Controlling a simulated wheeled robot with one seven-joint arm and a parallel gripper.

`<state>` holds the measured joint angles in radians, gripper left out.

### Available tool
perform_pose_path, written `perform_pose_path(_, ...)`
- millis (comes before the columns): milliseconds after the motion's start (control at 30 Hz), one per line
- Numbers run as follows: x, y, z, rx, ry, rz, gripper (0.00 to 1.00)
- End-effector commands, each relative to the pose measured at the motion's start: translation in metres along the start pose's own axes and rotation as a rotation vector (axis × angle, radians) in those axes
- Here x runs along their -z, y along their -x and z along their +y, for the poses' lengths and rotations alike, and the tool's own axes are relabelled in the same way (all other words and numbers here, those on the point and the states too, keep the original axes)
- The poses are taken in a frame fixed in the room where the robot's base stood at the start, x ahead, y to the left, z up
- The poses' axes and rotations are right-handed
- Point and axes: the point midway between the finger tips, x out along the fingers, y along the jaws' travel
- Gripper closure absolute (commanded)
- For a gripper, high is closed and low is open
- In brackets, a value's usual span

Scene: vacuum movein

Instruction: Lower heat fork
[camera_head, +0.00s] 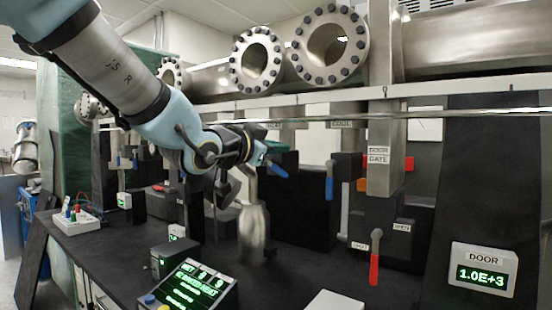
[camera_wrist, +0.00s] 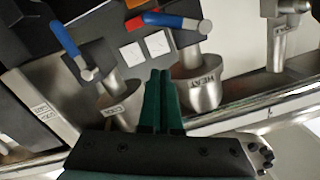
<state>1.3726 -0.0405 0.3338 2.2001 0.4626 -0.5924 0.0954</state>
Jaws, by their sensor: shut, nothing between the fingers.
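In the wrist view a metal cylinder marked HEAT (camera_wrist: 203,80) stands right of my gripper (camera_wrist: 160,74), with a blue-handled lever (camera_wrist: 176,21) above it. A second metal cylinder, its label seeming to read COOL (camera_wrist: 120,102), is to the left, under another blue-handled lever (camera_wrist: 66,40). My green fingers are shut and empty, pointing between the two cylinders. In the head view my gripper (camera_head: 262,153) is beside one blue handle (camera_head: 278,169); another blue handle (camera_head: 330,181) hangs to the right. Which part is the fork, I cannot tell.
A steel column marked DOOR GATE (camera_head: 379,160) and a red-handled lever (camera_head: 375,262) stand right. A green-lit display box (camera_head: 190,288) and a DOOR readout (camera_head: 483,270) are in front. A horizontal rail (camera_head: 440,113) and flanged pipes (camera_head: 257,60) run overhead. Some dark bench top is clear.

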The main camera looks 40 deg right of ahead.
Motion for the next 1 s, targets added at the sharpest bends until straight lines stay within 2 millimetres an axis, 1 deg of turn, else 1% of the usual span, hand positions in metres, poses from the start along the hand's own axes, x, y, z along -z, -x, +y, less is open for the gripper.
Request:
perform_pose_path(33,0.001,-0.009,0.000,-0.002,-0.002,-0.002,1.00)
perform_pose_path(100,-0.013,-0.011,0.001,-0.002,0.000,-0.005,1.00)
perform_pose_path(200,-0.026,-0.013,0.001,-0.002,0.001,-0.004,1.00)
perform_pose_path(333,-0.035,-0.015,0.000,0.000,0.001,-0.001,1.00)
perform_pose_path(467,-0.039,-0.016,0.000,0.000,0.001,0.001,1.00)
perform_pose_path(800,-0.039,-0.016,0.001,0.000,-0.002,0.001,1.00)
perform_pose_path(1000,-0.042,-0.025,0.005,0.002,-0.042,0.003,1.00)
